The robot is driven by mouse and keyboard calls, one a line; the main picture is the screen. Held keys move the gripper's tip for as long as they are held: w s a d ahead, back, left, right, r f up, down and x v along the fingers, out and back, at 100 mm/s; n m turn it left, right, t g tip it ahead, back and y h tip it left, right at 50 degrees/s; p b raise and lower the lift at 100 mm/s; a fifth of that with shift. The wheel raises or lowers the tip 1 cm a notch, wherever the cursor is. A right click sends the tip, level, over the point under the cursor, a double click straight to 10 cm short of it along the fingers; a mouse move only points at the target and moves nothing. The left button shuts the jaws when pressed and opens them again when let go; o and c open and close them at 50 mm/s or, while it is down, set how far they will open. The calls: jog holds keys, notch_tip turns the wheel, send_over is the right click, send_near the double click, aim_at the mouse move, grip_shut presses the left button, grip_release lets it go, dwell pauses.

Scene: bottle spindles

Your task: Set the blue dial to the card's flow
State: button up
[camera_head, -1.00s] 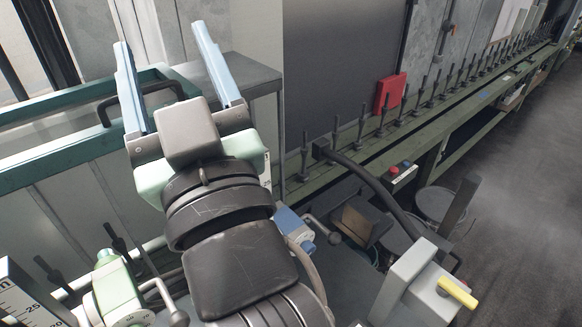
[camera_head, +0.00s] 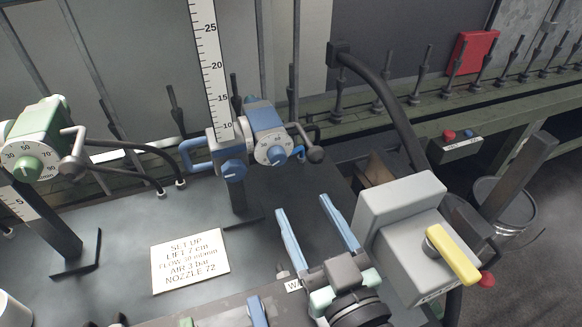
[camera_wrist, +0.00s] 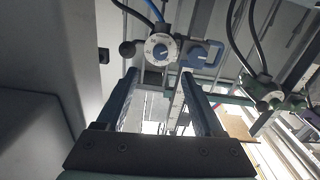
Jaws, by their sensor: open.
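The blue dial (camera_head: 274,154) has a white marked face with a blue knob and sits on a blue block on an upright post. It also shows in the wrist view (camera_wrist: 160,48), ahead of the fingers. Its exact setting is too small to read.
A green dial (camera_head: 28,160) stands at left. A numbered scale (camera_head: 213,75) rises behind the blue block. A grey box (camera_head: 405,230) with a yellow handle (camera_head: 453,256) stands close right of my gripper. A black hose (camera_head: 392,105) arches behind it.

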aim_at(280, 161)
jog(key=p+x, duration=0.1)
jog(key=x, duration=1)
jog(key=shift+w+a+p, duration=0.15)
jog(key=shift+w+p, duration=0.05)
jog(key=shift+p, duration=0.2)
grip_shut()
